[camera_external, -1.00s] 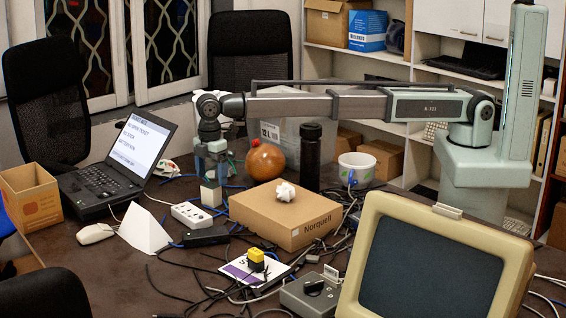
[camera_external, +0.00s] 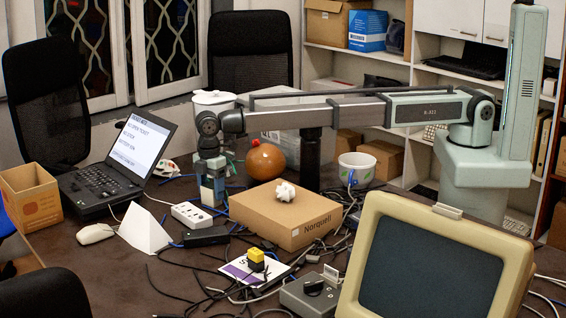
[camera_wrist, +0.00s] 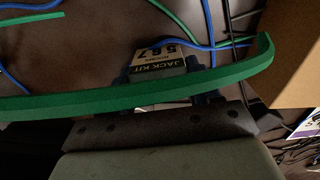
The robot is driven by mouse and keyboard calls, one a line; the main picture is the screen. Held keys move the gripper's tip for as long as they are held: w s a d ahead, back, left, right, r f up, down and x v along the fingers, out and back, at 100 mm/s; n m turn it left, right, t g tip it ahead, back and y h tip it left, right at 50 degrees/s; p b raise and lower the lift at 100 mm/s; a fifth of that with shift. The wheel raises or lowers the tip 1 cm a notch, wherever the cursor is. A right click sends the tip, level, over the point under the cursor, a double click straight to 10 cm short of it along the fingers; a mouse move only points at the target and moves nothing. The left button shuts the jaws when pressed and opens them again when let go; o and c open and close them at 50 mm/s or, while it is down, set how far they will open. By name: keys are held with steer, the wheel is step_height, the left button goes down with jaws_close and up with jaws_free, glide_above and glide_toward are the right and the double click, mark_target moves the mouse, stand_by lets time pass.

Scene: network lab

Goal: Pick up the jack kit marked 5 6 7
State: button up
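The jack kit (camera_wrist: 160,60) shows in the wrist view as a small block with a pale label reading "JACK KIT" and "5 6 7", upside down in the picture. In the external view the kit (camera_external: 208,196) is a small pale block on the table, left of the cardboard box, partly hidden by my fingers. My gripper (camera_external: 213,188) points down at it, with the fingers low on either side. Whether the fingers press on the kit cannot be told. A green curved strip (camera_wrist: 130,102) crosses the wrist view in front of the kit's lower part.
A cardboard box (camera_external: 290,222) with a crumpled paper ball (camera_external: 285,192) stands close on the right. A power strip (camera_external: 191,215) lies to the left, with blue and black cables around. A brown ball (camera_external: 266,162) is behind. The laptop (camera_external: 118,165) is further left.

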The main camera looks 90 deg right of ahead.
steer(key=c, duration=0.6)
steer(key=shift+r, duration=0.1)
